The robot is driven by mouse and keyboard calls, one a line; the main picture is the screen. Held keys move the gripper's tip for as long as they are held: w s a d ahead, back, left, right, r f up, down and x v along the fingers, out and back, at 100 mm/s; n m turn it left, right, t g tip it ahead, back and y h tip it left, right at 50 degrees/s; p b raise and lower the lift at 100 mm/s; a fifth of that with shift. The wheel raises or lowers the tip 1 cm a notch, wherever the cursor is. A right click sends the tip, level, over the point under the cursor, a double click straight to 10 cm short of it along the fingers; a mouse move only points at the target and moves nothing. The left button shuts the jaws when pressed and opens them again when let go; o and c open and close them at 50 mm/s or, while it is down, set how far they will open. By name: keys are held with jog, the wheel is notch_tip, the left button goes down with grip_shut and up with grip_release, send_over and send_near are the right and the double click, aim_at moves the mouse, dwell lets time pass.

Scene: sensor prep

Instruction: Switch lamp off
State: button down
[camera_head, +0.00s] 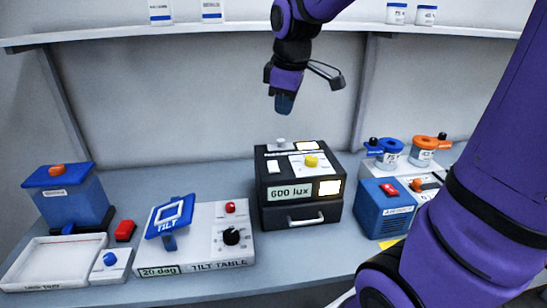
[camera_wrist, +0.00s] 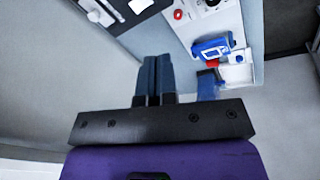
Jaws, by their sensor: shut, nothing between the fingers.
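The lamp unit (camera_head: 298,208) is a black box labelled 600 lux, with a drawer handle below. A yellow knob (camera_head: 311,161) and a pale switch (camera_head: 272,166) sit on its top. A pale glowing panel (camera_head: 329,188) shows on its front, and another bright panel (camera_head: 306,146) on its top. My gripper (camera_head: 284,103) is shut and empty, pointing down above the back of the lamp unit and apart from it. Its fingers also show together in the wrist view (camera_wrist: 156,62). Part of the black unit (camera_wrist: 128,12) is cut off at that view's top edge.
A tilt table (camera_head: 197,240) with a red button and black knob stands to the left. A blue bin (camera_head: 72,202) and white tray (camera_head: 48,266) are farther left. A blue box (camera_head: 384,213) with a red switch stands to the right. A shelf (camera_head: 120,32) runs along the wall.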

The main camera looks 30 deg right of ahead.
aim_at(273, 163)
jog(key=w+d+f+n+g, duration=0.1)
jog(key=w+d+f+n, duration=0.2)
jog(key=w+f, duration=0.3)
jog(key=w+n, duration=0.1)
jog(key=w, duration=0.2)
jog(key=shift+w+d+f+n, duration=0.15)
jog(key=shift+f+n, duration=0.15)
jog(key=shift+f, duration=0.1)
jog(key=f, duration=0.4)
jog(key=w+f, duration=0.1)
jog(key=f, duration=0.8)
jog(key=shift+w+d+f, duration=0.35)
jog(key=shift+w+d, duration=0.05)
jog(key=shift+f+g, duration=0.1)
jog(key=shift+g, duration=0.2)
